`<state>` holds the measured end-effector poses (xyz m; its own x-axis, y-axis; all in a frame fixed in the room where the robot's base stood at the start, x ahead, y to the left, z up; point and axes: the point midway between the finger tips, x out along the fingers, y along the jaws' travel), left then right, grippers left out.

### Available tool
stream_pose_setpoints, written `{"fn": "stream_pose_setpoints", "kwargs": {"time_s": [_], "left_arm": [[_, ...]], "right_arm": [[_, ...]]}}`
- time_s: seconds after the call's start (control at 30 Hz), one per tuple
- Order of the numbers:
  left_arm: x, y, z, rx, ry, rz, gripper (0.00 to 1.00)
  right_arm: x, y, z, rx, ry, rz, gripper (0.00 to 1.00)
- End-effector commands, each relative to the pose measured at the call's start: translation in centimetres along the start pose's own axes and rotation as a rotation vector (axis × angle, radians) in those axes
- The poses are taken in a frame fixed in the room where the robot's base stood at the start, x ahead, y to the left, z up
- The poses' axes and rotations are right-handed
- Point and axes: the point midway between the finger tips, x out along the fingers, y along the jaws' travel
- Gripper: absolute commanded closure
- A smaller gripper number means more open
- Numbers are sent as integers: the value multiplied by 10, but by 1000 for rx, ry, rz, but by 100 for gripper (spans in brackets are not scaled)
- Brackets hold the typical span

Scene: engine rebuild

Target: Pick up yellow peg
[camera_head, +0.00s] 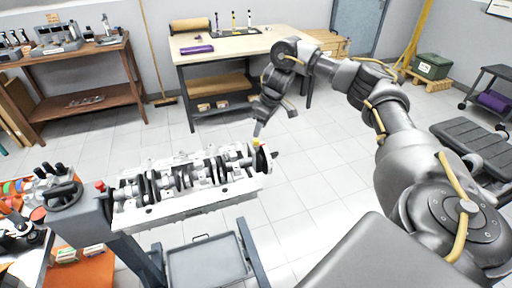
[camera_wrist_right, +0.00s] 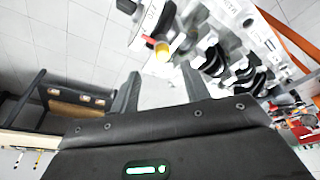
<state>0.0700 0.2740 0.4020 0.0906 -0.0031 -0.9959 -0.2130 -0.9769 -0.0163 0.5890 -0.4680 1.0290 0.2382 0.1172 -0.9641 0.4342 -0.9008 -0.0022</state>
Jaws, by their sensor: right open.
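The yellow peg (camera_head: 256,142) shows as a small yellow tip at the right end of the engine block (camera_head: 190,205), close to a red part. In the right wrist view the yellow peg (camera_wrist_right: 163,50) stands out from the block's end, just beyond the fingertips and roughly between them. Its lower part is hidden. My right gripper (camera_head: 274,117) is above the block's right end, fingers down, open and empty. In the right wrist view its two fingers (camera_wrist_right: 160,78) are spread apart, and I see no contact with the peg. My left gripper is not in view.
The block rests on a grey engine stand (camera_head: 88,215) with a tray (camera_head: 208,262) below. A workbench (camera_head: 250,42) with a purple item stands behind, and a brown shelf table (camera_head: 85,60) at back left. The floor right of the block is clear.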

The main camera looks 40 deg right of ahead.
Motion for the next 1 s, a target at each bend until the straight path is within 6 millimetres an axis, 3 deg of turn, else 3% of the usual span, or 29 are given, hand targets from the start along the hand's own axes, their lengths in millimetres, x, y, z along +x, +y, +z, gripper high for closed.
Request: {"fn": "stream_pose_setpoints", "kwargs": {"time_s": [0.17,0.53,0.8,1.0], "left_arm": [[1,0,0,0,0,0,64],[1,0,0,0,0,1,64],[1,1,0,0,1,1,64],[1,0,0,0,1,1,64]], "right_arm": [[5,0,0,-1,1,0,53],[48,-4,3,0,-1,0,53],[52,-4,2,0,1,1,53],[52,-4,2,0,1,1,78]]}}
